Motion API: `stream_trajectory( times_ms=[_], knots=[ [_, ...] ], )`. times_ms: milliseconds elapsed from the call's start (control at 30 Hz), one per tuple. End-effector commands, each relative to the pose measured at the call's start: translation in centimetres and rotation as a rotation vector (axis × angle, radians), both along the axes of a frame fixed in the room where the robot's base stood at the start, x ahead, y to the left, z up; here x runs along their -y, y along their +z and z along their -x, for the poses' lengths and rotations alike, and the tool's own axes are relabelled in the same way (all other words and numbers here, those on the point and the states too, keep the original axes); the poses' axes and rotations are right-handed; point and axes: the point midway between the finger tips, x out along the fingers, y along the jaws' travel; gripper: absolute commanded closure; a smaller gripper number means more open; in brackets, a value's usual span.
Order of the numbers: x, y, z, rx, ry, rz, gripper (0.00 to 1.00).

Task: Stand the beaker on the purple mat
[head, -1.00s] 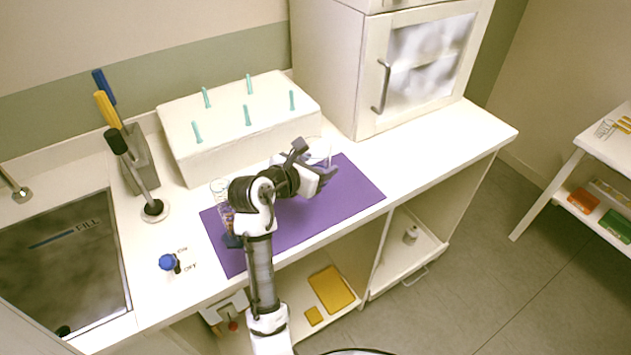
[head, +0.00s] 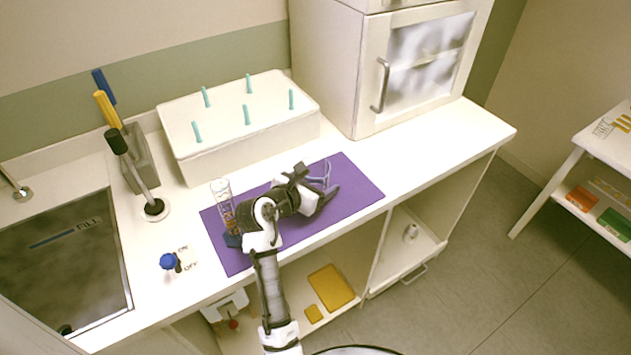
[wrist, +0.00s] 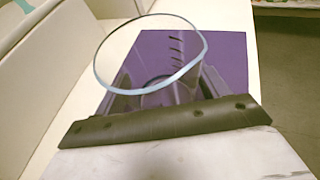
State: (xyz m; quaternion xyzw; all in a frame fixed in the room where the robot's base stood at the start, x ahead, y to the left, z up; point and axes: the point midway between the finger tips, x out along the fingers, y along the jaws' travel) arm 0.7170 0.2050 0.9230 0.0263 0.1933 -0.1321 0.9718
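The clear glass beaker (head: 323,170) is between the fingers of my gripper (head: 318,185) over the right part of the purple mat (head: 352,182). In the wrist view, the beaker's pale blue rim (wrist: 201,62) and dark graduation marks show, with a finger on each side. My gripper (wrist: 163,90) appears shut on the beaker. The beaker looks about upright. Its base is hidden by the gripper in the head view, so I cannot tell whether it touches the mat.
A clear measuring cylinder (head: 222,190) with a blue base stands at the mat's left end. A white box with teal pegs (head: 240,150) is behind the mat. A white cabinet (head: 330,75) stands at the back right. The counter right of the mat (head: 430,150) is clear.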

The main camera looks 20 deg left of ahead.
Motion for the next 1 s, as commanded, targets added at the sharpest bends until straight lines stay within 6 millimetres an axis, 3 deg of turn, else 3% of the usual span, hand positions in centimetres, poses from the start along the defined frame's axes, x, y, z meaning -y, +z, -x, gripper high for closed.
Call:
stream_trajectory(
  times_ms=[367,800,1000],
  knots=[
    [-0.1,0.3,0.0,0.000,0.001,-0.001,0.19],
    [-1.6,2.7,5.8,0.002,0.002,0.000,0.19],
    [-1.9,3.1,6.7,0.001,0.001,0.000,0.19]
  ],
)
